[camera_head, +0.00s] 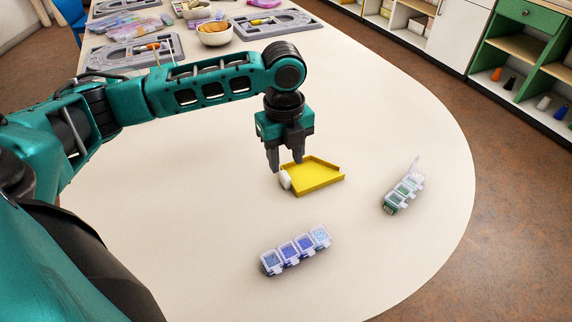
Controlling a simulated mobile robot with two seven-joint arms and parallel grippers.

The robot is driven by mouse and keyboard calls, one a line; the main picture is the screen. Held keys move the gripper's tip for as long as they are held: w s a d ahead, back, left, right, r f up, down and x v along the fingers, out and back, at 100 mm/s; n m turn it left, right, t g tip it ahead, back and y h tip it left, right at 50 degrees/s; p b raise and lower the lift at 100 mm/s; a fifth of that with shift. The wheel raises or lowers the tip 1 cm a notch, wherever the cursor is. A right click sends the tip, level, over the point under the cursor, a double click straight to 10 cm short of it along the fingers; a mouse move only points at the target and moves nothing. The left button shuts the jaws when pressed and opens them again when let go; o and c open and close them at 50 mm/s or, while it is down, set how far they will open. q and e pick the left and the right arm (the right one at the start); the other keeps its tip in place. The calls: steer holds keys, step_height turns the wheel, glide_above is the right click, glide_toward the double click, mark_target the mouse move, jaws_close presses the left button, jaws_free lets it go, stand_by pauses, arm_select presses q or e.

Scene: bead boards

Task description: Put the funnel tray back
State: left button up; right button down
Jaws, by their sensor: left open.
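The yellow funnel tray (318,178) lies flat on the pale table, with low walls and a narrowed side. A small white piece (285,180) is at its left side, partly below my gripper. My left gripper (286,168) points down at the tray's left edge, with its two fingers apart. I cannot tell whether the fingers touch the tray or the white piece. My right gripper is not in view.
A bead box with blue beads (296,250) stands in front of the tray. Another with green beads (402,192), one lid raised, stands to the right. Grey boards (135,52) and a bowl (213,36) are at the back. The table's right side is clear.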

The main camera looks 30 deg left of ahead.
arm_select(q)
step_height(320, 180, up, 7)
steer(key=p, duration=0.1)
steer(key=shift+r, duration=0.15)
stand_by(0.5)
